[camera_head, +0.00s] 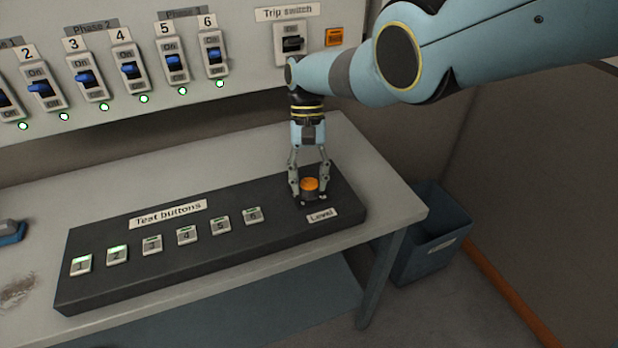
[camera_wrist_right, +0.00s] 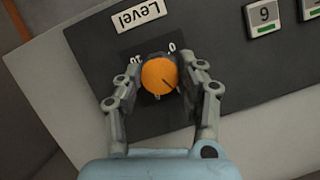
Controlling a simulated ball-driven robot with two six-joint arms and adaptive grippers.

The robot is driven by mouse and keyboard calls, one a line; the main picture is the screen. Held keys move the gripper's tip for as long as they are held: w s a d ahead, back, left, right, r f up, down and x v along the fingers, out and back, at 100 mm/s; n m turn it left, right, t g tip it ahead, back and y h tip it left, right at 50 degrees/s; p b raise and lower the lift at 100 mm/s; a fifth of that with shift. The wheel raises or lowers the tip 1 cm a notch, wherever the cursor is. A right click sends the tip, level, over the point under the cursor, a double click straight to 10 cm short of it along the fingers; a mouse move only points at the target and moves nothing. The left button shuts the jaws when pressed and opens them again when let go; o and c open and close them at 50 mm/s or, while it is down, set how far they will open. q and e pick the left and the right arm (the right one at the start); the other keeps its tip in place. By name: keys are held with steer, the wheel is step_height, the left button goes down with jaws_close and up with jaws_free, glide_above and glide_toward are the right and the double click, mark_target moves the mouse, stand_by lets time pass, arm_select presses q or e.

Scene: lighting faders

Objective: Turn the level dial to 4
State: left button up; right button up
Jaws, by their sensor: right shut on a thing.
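The level dial (camera_head: 310,184) is a small knob with an orange top at the right end of the dark button panel (camera_head: 150,255), above the Level label (camera_head: 322,215). My right gripper (camera_head: 310,190) points down over it. In the right wrist view my right gripper (camera_wrist_right: 156,88) is shut on the orange dial (camera_wrist_right: 159,76), one finger on each side. The 0 and 10 marks show beside the dial; the scale numbers between are hidden. My left gripper is not in view.
Several numbered test buttons (camera_head: 185,235) run along the panel; 1 and 2 show green light. A wall board (camera_head: 240,100) above has blue switches and a Trip switch (camera_head: 291,43). A blue bin (camera_head: 430,240) stands right of the table.

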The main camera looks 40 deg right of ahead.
steer(key=o, duration=1.1)
steer(key=shift+o, duration=0.2)
steer(key=shift+r, duration=0.1)
steer(key=v, duration=1.2)
steer(key=shift+s, duration=0.15)
